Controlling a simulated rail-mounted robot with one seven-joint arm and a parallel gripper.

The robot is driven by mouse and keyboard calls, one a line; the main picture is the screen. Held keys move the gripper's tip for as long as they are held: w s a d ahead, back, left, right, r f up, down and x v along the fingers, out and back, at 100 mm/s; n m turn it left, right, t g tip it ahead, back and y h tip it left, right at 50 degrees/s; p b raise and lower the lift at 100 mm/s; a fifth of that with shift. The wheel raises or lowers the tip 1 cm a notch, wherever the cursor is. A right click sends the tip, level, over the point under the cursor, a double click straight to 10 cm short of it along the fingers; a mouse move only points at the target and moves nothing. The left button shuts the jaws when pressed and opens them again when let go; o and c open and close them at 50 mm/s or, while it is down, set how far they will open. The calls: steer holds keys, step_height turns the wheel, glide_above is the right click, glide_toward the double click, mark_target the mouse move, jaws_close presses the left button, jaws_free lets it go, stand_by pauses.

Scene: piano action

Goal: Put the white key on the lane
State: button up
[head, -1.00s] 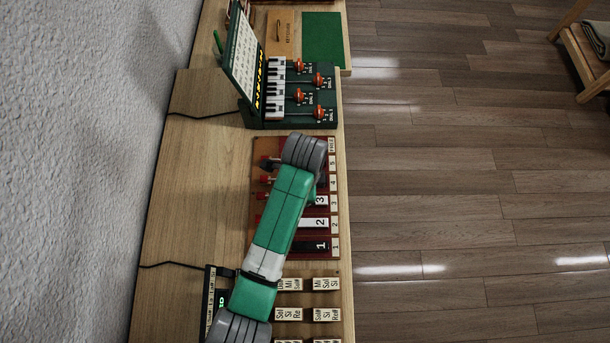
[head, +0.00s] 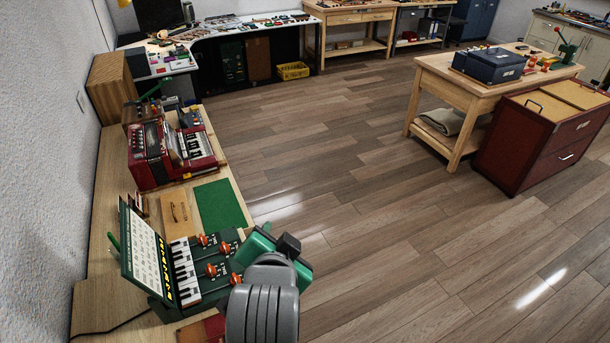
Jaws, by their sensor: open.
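No single loose white key can be made out. White and black keys (head: 184,270) form a small keyboard on the dark green unit at the lower left. A small dark red area (head: 203,330) shows at the bottom edge, left of my arm; I cannot tell whether it belongs to the lane board. The numbered lanes are not otherwise in view. My arm enters from the bottom, just right of the keyboard unit. Its grey joint and green link show, with a small dark block at the end. My gripper's fingertips cannot be seen.
A green mat (head: 221,205) and a red accordion (head: 172,155) lie farther along the bench. Open wooden floor (head: 345,190) extends right toward a wooden table (head: 447,75) and red cabinet (head: 541,135).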

steer(key=s+d+r+n+t, duration=0.2)
steer(key=r+t, duration=0.2)
steer(key=r, duration=0.6)
steer(key=s+d+r+n+t, duration=0.2)
steer(key=s+r+t, duration=0.1)
steer(key=r, duration=0.7)
steer(key=s+d+r+n+t, duration=0.1)
steer(key=s+r+n+t, duration=0.2)
steer(key=s+r+t, duration=0.3)
steer(key=s+r, duration=0.5)
steer(key=r, duration=0.1)
steer(key=shift+d+r+n, duration=0.2)
steer(key=shift+r+n, duration=0.1)
step_height(320, 180, up, 16)
steer(key=p, duration=1.5)
steer(key=shift+a+p, duration=0.15)
steer(key=shift+p, duration=0.25)
steer(key=shift+w, duration=0.1)
